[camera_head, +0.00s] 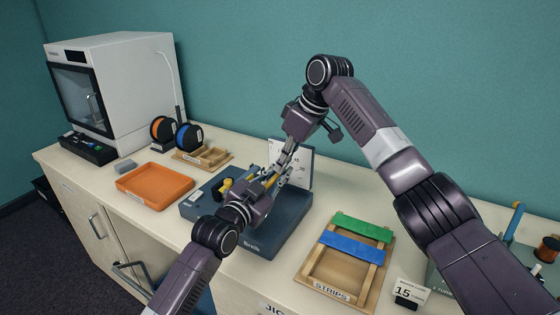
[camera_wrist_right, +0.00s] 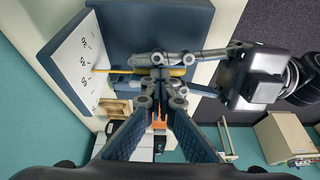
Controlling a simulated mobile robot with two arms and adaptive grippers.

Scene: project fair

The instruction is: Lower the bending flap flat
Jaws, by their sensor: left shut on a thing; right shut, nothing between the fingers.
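The bending jig's dark blue-grey base (camera_head: 277,235) lies on the bench, with a white angle scale plate (camera_head: 303,165) upright at its back. The right wrist view also shows the scale plate (camera_wrist_right: 75,65) and a thin yellow pointer (camera_wrist_right: 118,71) reaching across it. My left gripper (camera_head: 270,183) is over the jig, shut on a yellow bar (camera_wrist_right: 178,72), apparently the flap's handle. The flap's angle is hard to tell behind the grippers. My right gripper (camera_head: 285,163) is shut and empty, its fingertips (camera_wrist_right: 160,92) close to the left fingers. A yellow knob (camera_head: 226,185) sits at the jig's left.
An orange tray (camera_head: 154,184) lies left of the jig. A wooden strips tray (camera_head: 342,275) with green and blue strips is to its right, beside a number card (camera_head: 411,291). A white printer (camera_head: 112,80) and filament spools (camera_head: 188,136) stand at the back left.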

